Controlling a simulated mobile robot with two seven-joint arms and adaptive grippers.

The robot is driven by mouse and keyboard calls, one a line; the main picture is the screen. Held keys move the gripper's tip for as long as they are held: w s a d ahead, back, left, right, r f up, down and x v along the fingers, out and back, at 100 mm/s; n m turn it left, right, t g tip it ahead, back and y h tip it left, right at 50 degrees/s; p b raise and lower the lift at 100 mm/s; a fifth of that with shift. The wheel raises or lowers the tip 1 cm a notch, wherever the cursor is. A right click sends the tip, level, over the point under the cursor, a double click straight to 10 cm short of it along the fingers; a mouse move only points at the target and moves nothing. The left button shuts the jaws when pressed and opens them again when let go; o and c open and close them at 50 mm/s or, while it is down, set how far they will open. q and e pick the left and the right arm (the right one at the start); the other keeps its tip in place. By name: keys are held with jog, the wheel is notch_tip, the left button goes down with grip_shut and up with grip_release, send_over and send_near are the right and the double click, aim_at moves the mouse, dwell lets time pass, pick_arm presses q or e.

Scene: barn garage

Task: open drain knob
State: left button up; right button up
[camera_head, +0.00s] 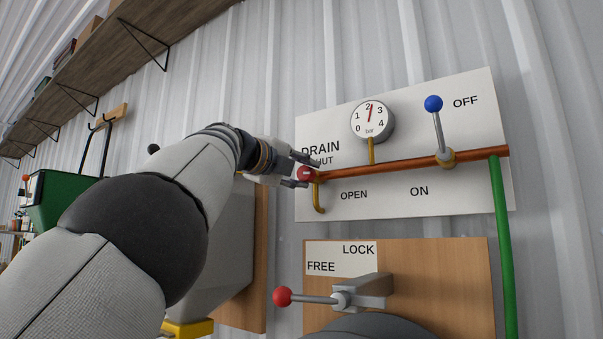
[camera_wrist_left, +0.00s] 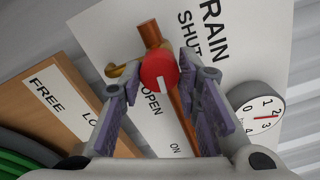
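The red round drain knob (camera_head: 304,174) sits at the left end of a copper pipe, between the SHUT and OPEN labels on a white panel. In the left wrist view the knob (camera_wrist_left: 158,68) shows a white mark running from its middle toward the picture's bottom. My left gripper (camera_head: 302,171) is at the knob, with its fingers apart on either side of it. In the wrist view the left gripper (camera_wrist_left: 158,76) has a wide gap between its pads; I cannot tell if the tips touch the knob. My right gripper is not in view.
A round gauge (camera_head: 372,121) and a blue-tipped lever (camera_head: 434,105) are on the panel. A brass spout (camera_head: 319,199) hangs beside the knob. Below are a wooden board (camera_head: 460,270) and a red-tipped lever (camera_head: 283,296). A green pipe (camera_head: 501,240) runs down at right.

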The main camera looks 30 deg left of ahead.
pick_arm(q)
jog(key=shift+o, duration=1.3)
jog(key=s+a, duration=0.1)
jog(key=s, duration=1.1)
jog(key=shift+a, duration=0.35)
